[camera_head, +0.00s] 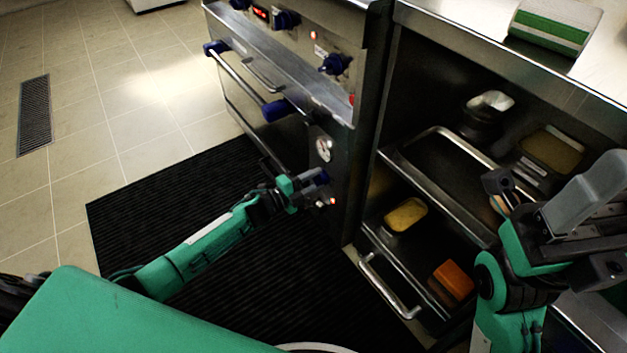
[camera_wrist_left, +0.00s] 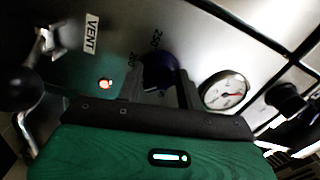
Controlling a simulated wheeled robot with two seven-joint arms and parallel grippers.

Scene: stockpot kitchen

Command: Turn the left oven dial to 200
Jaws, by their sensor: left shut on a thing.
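The left oven dial is a dark blue knob (camera_wrist_left: 158,72) on the steel oven front, with the printed marks 250 and 200 beside it in the left wrist view. My left gripper (camera_head: 318,184) reaches the lower oven panel in the head view and is shut on the dial. In the left wrist view a dark finger stands close beside the knob. The knob's pointer is hidden, so its setting cannot be read. My right gripper (camera_head: 552,215) is at the right, in front of the open shelves, apart from the oven; its fingertips are not clear.
A round gauge (camera_head: 323,149) sits above the dial, and a lit lamp (camera_head: 333,201) is close to my left gripper. An oven door handle (camera_head: 245,82) juts out. Open shelves hold a metal tray (camera_head: 440,138) and food containers. A black mat (camera_head: 190,215) covers the floor.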

